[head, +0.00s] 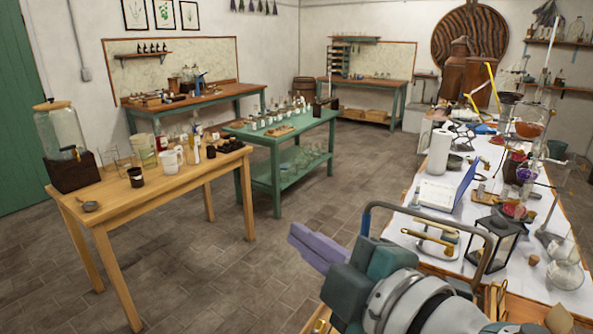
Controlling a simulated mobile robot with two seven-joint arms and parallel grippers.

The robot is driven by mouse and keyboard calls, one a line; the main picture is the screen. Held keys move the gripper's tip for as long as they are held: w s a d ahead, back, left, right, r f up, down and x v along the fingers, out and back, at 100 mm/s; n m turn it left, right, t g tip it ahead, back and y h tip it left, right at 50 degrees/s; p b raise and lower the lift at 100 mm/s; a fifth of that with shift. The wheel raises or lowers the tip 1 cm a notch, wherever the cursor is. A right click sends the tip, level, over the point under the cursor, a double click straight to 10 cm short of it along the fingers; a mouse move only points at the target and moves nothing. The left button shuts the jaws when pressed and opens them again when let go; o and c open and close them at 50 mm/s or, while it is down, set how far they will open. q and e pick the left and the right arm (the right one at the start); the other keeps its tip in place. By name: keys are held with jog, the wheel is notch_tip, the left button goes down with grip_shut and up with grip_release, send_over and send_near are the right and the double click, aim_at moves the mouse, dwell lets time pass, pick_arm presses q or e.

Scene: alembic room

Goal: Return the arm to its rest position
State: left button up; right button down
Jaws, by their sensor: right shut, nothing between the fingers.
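My right gripper (307,246) shows in the lower middle of the head view, with purple fingers shut and nothing held. It points to the left, over the open floor beside the white-covered bench (398,226). My right arm comes in from the bottom right and hides part of the bench's near end. My left gripper is not in view.
A wooden table (150,208) with jugs, cups and a glass dispenser (60,130) stands at left. A green table (290,133) stands behind it. The bench holds a lantern (490,245), a paper roll (438,152) and fragile glassware. Tiled floor (250,275) between is clear.

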jog(key=s+d+f+m+g+h, duration=0.35)
jog(key=s+d+m+h, duration=0.5)
jog(key=d+m, duration=0.5)
jog(key=s+d+f+m+g, duration=0.1)
jog(key=s+d+m+g, duration=0.15)
jog(key=s, duration=0.65)
jog(key=s+d+f+m+g, duration=0.15)
jog(key=s+g, duration=0.25)
jog(key=s, duration=0.4)
notch_tip(320, 180, up, 21)
jog(key=p, duration=2.1)
jog(key=shift+w+a, duration=0.2)
jog(key=shift+a, duration=0.25)
